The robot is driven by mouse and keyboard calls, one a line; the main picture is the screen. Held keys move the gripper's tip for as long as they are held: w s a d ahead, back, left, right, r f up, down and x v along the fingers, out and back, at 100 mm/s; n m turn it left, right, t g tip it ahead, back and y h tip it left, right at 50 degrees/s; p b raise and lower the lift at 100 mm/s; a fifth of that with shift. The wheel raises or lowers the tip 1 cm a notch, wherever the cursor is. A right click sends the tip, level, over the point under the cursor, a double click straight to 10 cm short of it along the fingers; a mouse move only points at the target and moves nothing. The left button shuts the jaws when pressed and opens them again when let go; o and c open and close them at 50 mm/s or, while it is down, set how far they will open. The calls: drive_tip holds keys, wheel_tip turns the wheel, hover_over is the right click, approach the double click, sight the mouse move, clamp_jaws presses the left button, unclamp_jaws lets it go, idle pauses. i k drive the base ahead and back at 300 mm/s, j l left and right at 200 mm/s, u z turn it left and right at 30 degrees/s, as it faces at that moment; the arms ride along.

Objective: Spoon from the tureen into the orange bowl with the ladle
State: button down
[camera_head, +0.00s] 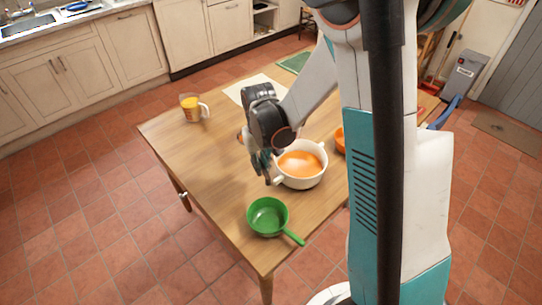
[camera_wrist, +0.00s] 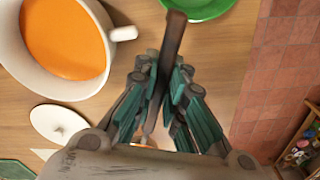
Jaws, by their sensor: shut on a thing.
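The white tureen (camera_head: 300,183) stands on the table, holding orange soup; it also shows at the upper left of the wrist view (camera_wrist: 104,76). My gripper (camera_head: 263,163) is just left of the tureen in the head view. In the wrist view my gripper (camera_wrist: 160,100) is shut on the dark brown handle of the ladle (camera_wrist: 173,42). The fingers hide part of the ladle, and I cannot clearly make out its bowl. The orange bowl (camera_head: 339,139) stands behind the tureen to the right, mostly hidden by my arm.
A green pan (camera_head: 268,216) with a handle sits near the table's front corner. A glass mug of orange drink (camera_head: 191,107) is at the left edge. A white round lid-like thing (camera_wrist: 57,121) lies beside the tureen. The wooden table (camera_head: 215,170) is bare at left.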

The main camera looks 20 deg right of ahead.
sight(303, 164)
drive_tip(key=l+u, duration=0.3)
drive_tip(key=l, duration=0.25)
drive_tip(key=l+u, duration=0.25)
drive_tip(key=l, duration=0.35)
drive_tip(key=l+u, duration=0.3)
drive_tip(key=l, duration=0.25)
drive_tip(key=k+l+u, duration=0.25)
drive_tip(key=l, duration=0.3)
drive_tip(key=i, duration=0.1)
